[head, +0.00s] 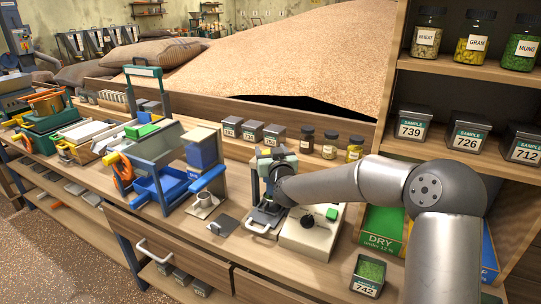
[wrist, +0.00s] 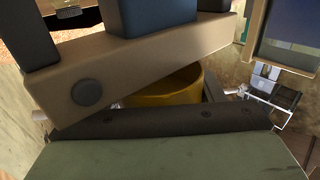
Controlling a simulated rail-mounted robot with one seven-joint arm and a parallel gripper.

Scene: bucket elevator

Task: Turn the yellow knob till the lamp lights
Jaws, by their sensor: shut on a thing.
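The yellow knob (wrist: 168,92) shows in the wrist view as a dull yellow round body. It is partly hidden behind a beige bar (wrist: 140,75) and the dark edge of my gripper (wrist: 165,118). My gripper is shut on it. In the head view my gripper (head: 272,172) is at a small grey device (head: 266,214) on the bench, and my wrist hides the knob there. I cannot make out a lit lamp in either view.
A pale box (head: 305,240) with a black knob and green button stands right of the device. A blue-tray machine (head: 165,185) is at left. Sample tins (head: 250,130) and jars (head: 330,146) line the back. A shelf (head: 455,70) rises at right.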

